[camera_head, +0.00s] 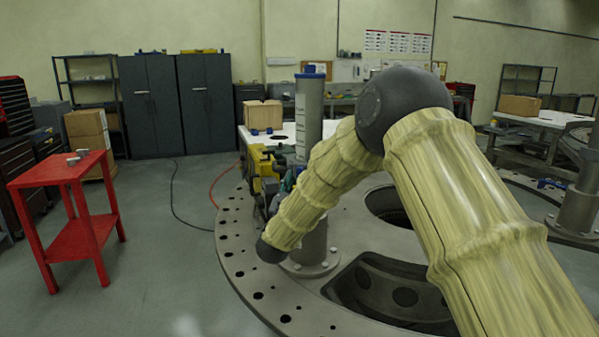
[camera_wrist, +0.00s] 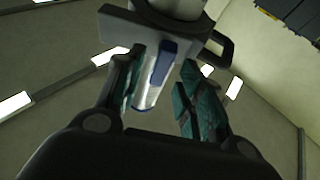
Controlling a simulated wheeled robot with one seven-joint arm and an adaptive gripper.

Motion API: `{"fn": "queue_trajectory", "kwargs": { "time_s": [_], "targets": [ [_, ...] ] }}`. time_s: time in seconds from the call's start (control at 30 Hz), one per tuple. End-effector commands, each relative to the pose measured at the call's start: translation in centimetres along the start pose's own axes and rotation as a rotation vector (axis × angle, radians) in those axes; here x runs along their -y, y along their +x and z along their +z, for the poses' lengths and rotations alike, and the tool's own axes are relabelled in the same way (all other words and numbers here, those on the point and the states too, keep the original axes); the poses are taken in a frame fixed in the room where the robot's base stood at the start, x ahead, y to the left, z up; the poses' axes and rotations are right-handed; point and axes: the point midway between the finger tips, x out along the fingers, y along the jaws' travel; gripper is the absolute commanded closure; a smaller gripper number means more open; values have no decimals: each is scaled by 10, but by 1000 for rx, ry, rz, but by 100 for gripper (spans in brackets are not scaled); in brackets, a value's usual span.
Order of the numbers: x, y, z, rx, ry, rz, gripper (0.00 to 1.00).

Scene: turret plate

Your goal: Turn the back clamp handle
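In the wrist view, a silver and blue bar (camera_wrist: 153,78), perhaps the clamp handle, hangs down between the two teal fingers of my gripper (camera_wrist: 165,85). It lies close by the left finger, with a gap to the right finger. I cannot tell whether it touches the left one. A dark bracket with a loop (camera_wrist: 218,47) is above the fingers. In the head view, my gripper (camera_head: 289,180) is partly hidden by my arm, beside a yellow device (camera_head: 261,165) left of the grey post (camera_head: 309,118). No back clamp handle can be clearly made out there.
The round turret plate (camera_head: 247,268) has holes and large openings. A second post (camera_head: 581,185) stands on it at the right. An orange hose (camera_head: 221,182) lies near the plate.

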Motion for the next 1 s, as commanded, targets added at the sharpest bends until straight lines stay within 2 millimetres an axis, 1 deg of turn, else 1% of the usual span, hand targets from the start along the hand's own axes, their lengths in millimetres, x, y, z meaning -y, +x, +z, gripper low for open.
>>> {"fn": "queue_trajectory", "kwargs": {
  "time_s": [0.03,0.1,0.2,0.3,0.67,0.87,0.9,1.0],
  "targets": [
    [0,9,-2,0,1,1,62],
    [0,17,-1,1,1,0,62],
    [0,27,-1,-1,1,0,62],
    [0,32,0,0,0,0,62],
    [1,36,1,0,0,-1,62],
    [1,36,0,0,0,-1,97],
    [1,36,0,0,0,-1,100],
    [1,36,0,0,0,-1,100]
  ]
}}
